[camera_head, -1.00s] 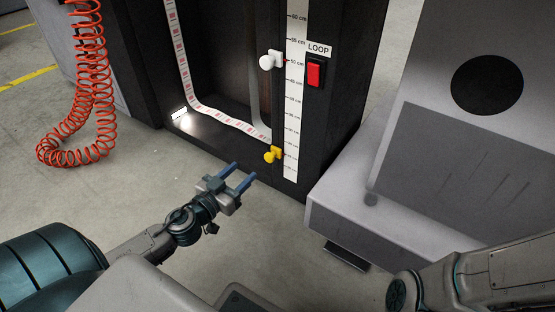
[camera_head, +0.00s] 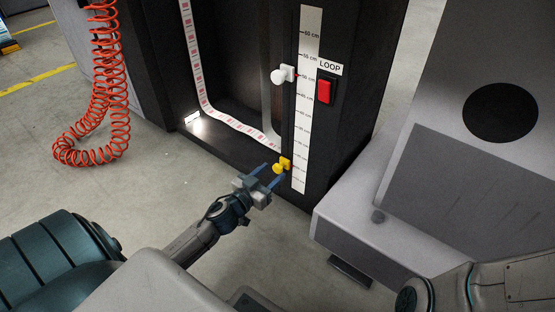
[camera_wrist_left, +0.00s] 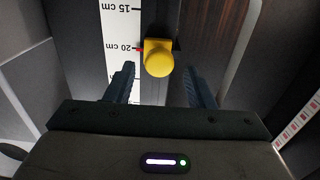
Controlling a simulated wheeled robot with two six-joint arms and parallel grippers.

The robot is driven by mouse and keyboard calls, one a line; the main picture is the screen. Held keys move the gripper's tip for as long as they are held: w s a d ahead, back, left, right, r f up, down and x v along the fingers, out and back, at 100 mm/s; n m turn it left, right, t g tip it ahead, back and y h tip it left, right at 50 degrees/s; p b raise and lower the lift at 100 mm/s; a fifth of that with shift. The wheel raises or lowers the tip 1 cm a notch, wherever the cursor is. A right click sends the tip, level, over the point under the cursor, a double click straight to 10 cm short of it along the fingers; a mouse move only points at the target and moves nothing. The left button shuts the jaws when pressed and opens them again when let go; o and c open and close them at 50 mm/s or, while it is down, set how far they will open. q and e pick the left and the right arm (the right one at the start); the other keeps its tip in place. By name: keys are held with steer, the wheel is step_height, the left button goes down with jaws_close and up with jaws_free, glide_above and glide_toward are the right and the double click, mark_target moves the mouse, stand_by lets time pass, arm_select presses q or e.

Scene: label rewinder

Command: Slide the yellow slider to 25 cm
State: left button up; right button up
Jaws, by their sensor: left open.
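The yellow slider (camera_head: 281,165) sits low on the white centimetre scale (camera_head: 307,150) of the dark machine. In the left wrist view its round yellow knob (camera_wrist_left: 159,62) shows upside down beside the 20 cm mark, where there is a small red tick (camera_wrist_left: 138,49). My left gripper (camera_head: 274,174) is open just in front of the slider. In the wrist view its two dark fingers lie to either side of the knob, with visible gaps. Whether the fingertips reach past the knob, I cannot tell. My right gripper is out of view.
A printed label strip (camera_head: 228,121) runs inside the machine. A grey cabinet (camera_head: 345,215) stands close on the right. A red coiled hose (camera_head: 108,90) hangs left.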

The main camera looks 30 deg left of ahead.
mark_target(276, 169)
arm_select(q)
steer(key=w+p, duration=0.2)
steer(key=w, duration=0.1)
steer(key=shift+d+r, duration=0.15)
steer(key=shift+r, duration=0.05)
steer(key=shift+w+f, duration=0.2)
steer(key=shift+w, duration=0.2)
